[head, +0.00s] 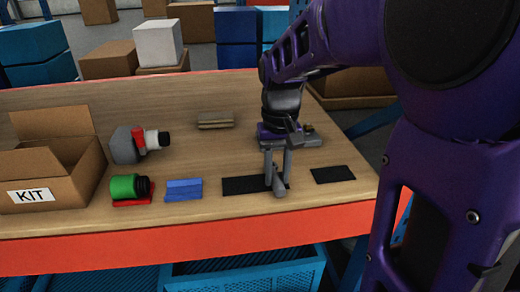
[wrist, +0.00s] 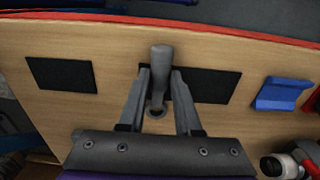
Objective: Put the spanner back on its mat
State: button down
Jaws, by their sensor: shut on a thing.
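The grey spanner (head: 280,189) is between the fingers of my gripper (head: 277,172), which is shut on it. In the wrist view the spanner (wrist: 161,62) has its thick end pointing to the table's front edge, and a ring-shaped end (wrist: 156,112) shows between the fingers (wrist: 160,76). A long black mat (head: 240,185) lies under the spanner; the spanner crosses its right end in the head view. The long mat also shows in the wrist view (wrist: 212,86). A smaller black mat (head: 333,175) lies to the right, bare. I cannot tell whether the spanner touches the long mat.
A tan block (head: 215,120) lies farther back. The front table edge is close.

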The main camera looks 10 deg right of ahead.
aim_at(277, 178)
jog(key=c, duration=0.6)
grip_release()
jog(key=shift+f, duration=0.1)
notch_tip(277, 178, up, 12)
jog(key=p, duration=0.3)
jog(key=shift+r, duration=0.2)
